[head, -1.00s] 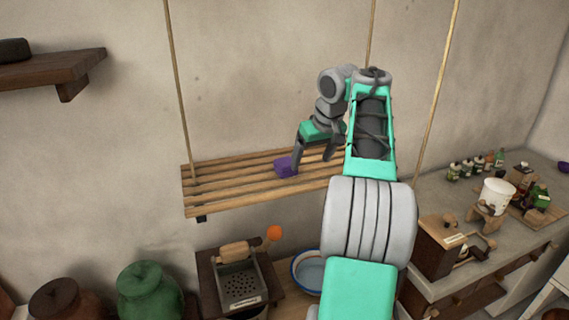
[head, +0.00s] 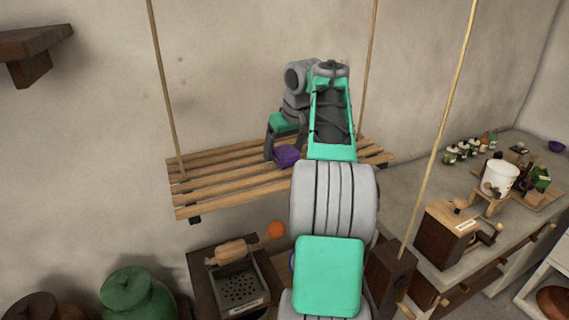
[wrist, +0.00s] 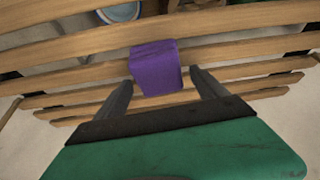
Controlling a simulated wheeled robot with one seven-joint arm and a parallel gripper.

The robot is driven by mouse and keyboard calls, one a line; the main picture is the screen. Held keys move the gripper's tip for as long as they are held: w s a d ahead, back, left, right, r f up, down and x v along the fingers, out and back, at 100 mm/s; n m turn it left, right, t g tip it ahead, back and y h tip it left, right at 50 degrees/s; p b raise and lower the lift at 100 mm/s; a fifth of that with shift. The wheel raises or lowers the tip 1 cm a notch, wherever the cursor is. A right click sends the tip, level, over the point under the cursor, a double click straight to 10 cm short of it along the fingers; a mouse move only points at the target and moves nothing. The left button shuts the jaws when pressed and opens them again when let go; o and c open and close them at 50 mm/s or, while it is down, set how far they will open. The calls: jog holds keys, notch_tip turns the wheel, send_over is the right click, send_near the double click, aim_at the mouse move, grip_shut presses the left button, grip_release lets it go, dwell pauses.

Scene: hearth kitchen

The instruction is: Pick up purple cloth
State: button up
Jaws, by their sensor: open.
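The purple cloth (head: 287,155) is a small folded block lying on the slatted wooden hanging shelf (head: 215,188). In the wrist view the cloth (wrist: 155,66) lies across the slats, just ahead of and partly between my fingertips. My gripper (head: 284,153) is low over the shelf at the cloth. It also shows in the wrist view (wrist: 160,82), with its two fingers apart, one on either side of the cloth's near end. It is open and holds nothing. In the head view my arm hides part of the shelf's right side and one finger is hard to make out.
Ropes (head: 164,90) hang the shelf beside the wall. A counter at right holds bottles, a white pot (head: 499,178) and a wooden grinder (head: 452,236). The shelf's left part is bare.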

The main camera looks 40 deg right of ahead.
jog(key=shift+w+f, duration=0.15)
jog(key=shift+f, duration=0.15)
jog(key=shift+r, duration=0.1)
jog(key=c, duration=1.4)
